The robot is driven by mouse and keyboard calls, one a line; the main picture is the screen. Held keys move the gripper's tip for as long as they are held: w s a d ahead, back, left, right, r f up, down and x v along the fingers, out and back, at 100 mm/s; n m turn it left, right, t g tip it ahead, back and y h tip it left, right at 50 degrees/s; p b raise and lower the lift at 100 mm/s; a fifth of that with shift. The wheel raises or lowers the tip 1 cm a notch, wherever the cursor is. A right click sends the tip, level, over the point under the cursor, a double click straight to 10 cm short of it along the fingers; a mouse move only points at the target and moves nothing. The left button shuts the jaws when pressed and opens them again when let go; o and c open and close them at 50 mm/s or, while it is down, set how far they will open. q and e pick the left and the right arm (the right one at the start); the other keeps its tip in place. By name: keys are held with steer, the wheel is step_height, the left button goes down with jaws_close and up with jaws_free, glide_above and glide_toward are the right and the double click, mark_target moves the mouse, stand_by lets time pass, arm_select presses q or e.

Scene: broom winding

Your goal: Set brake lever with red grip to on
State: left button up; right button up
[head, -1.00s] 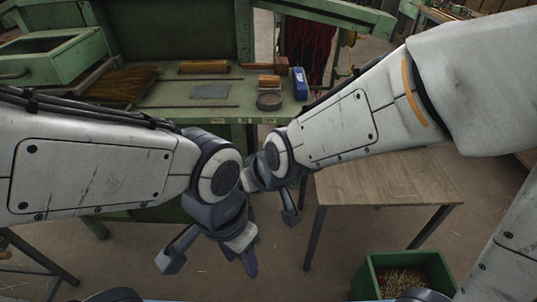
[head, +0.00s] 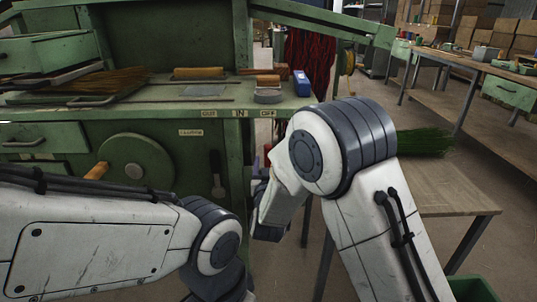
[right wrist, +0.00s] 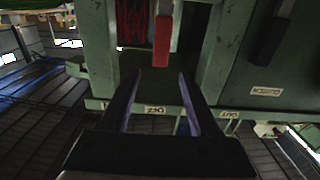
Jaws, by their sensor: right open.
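The brake lever's red grip (right wrist: 162,40) shows in the right wrist view, hanging in front of the green bench. It is just beyond my open right fingertips and roughly centred between them, not touching. In the head view a small patch of the red grip (head: 268,154) shows beside my right forearm, which hides most of the lever. My right gripper (right wrist: 155,85) is open and empty; in the head view it is mostly hidden behind my forearm. My left arm is low at the left, and its gripper fingers are out of the picture.
The green bench carries OUT, IN and OFF labels (head: 240,113). A black-handled lever (head: 216,173) hangs under the clutch label (head: 190,132), with a green wheel (head: 135,165) to its left. A wooden table (head: 450,190) with green bristles (head: 425,142) stands right.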

mark_target(268, 151)
steer(key=w+b, duration=0.1)
steer(key=w, duration=0.7)
steer(key=shift+w, duration=0.15)
jaws_close()
stand_by(1.1)
